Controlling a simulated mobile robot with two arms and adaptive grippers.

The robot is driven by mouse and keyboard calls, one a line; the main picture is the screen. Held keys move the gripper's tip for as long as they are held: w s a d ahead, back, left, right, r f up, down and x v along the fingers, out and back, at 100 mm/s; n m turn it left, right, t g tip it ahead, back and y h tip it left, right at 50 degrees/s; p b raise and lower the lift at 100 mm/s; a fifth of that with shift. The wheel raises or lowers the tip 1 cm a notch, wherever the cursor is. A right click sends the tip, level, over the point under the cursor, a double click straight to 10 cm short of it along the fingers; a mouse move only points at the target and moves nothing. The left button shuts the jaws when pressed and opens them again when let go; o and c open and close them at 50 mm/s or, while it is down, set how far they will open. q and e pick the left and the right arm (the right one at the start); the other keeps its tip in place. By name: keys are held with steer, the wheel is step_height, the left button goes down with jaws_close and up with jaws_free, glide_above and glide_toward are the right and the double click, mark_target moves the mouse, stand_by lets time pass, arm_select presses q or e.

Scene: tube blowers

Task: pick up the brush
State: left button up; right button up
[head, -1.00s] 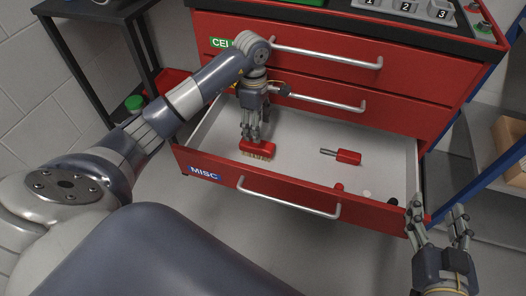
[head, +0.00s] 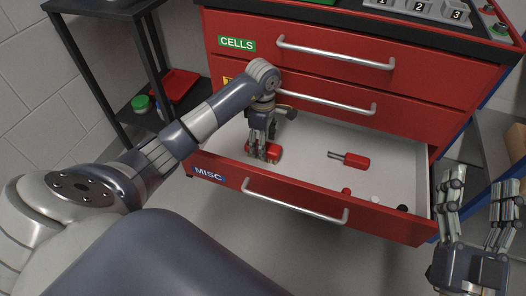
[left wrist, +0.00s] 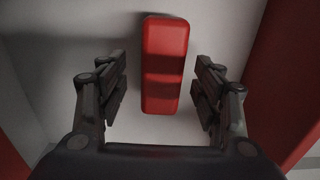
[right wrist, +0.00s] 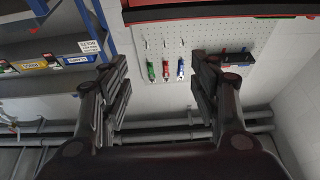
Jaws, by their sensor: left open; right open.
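The red-backed brush (head: 274,153) lies in the open bottom drawer marked MISC, at its left part, partly hidden by my left gripper in the head view. My left gripper (head: 263,156) points down into the drawer at the brush. In the left wrist view the brush (left wrist: 165,65) lies between the two sides of my open left gripper (left wrist: 160,92), with a gap on each side. Its bristles are hidden there. My right gripper (head: 476,190) is open and empty, to the right of the drawer, fingers up. It also shows in the right wrist view (right wrist: 160,90).
A red-handled screwdriver (head: 352,160) lies mid-drawer. Small red, white and black pieces (head: 375,199) lie near the front right. The drawer front (head: 330,220) with its handle stands before my left gripper, and closed drawers (head: 350,75) rise behind. A dark shelf unit (head: 130,110) stands left.

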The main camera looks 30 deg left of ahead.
arm_select(q)
step_height(320, 180, down, 3)
steer(key=shift+s+d+f+b, duration=0.1)
steer(key=shift+d+b, duration=0.05)
steer(key=shift+b, duration=0.35)
steer(key=shift+f, duration=0.2)
arm_select(e)
steer(key=s+r+t+y, duration=0.1)
steer(key=s+r+t, duration=0.2)
steer(key=r+t, duration=0.1)
steer(key=shift+s+r, duration=0.3)
steer(key=shift+r, duration=0.45)
arm_select(q)
steer(key=shift+c, duration=0.2)
arm_select(e)
steer(key=shift+d, duration=0.1)
arm_select(q)
steer(key=c, duration=1.2)
